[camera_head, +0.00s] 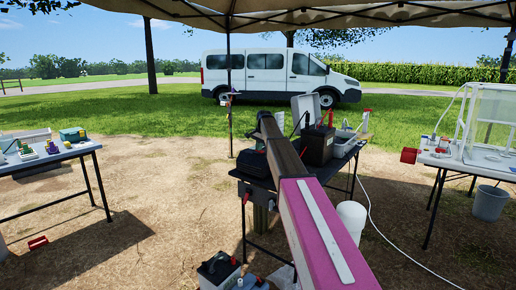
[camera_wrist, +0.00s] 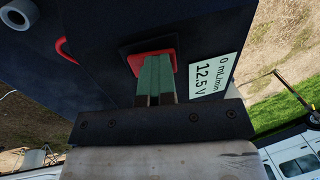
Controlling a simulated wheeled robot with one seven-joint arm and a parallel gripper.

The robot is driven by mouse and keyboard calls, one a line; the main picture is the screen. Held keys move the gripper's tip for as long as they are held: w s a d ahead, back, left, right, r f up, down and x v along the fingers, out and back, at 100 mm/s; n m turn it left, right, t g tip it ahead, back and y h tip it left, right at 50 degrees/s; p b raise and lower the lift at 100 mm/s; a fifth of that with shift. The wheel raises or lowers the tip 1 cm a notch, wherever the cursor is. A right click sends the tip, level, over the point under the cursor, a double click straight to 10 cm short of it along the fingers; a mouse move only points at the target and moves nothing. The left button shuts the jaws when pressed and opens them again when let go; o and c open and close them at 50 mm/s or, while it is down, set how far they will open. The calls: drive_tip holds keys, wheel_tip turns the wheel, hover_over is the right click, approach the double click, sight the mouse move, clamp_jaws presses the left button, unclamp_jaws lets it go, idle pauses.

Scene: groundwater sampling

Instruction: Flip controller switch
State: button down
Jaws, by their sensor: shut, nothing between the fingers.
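The controller is a black box (camera_wrist: 100,60) that fills the upper middle of the wrist view. Its pale display (camera_wrist: 215,75) reads 0 mL/min and 12.5 V. A red switch (camera_wrist: 128,60) is set in its face, beside the display. My gripper (camera_wrist: 156,62) has green fingers, shut together and empty, pointing at the switch. They cover most of it, so its lever position is hidden. I cannot tell whether the fingertips touch it. In the head view my arm hides my gripper.
A black table (camera_head: 325,172) carries a black box (camera_head: 318,145) and other gear. A white bucket (camera_head: 351,215) stands under it, with a pale hose on the ground. Side tables stand left (camera_head: 62,152) and right (camera_head: 430,160). A white van (camera_head: 270,75) is parked behind.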

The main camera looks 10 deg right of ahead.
sight(263, 152)
drive_tip(key=shift+s+d+f, duration=0.2)
drive_tip(key=shift+s+d, duration=0.2)
drive_tip(key=shift+r, duration=0.55)
wheel_tip(263, 152, up, 13)
drive_tip(key=s+d, duration=0.1)
drive_tip(key=shift+s+d, duration=0.35)
drive_tip(key=shift+s, duration=0.05)
drive_tip(key=shift+f, duration=0.1)
drive_tip(key=shift+w, duration=0.1)
drive_tip(key=shift+w+a+r, duration=0.25)
drive_tip(key=shift+w+a, duration=0.15)
drive_tip(key=shift+w, duration=0.05)
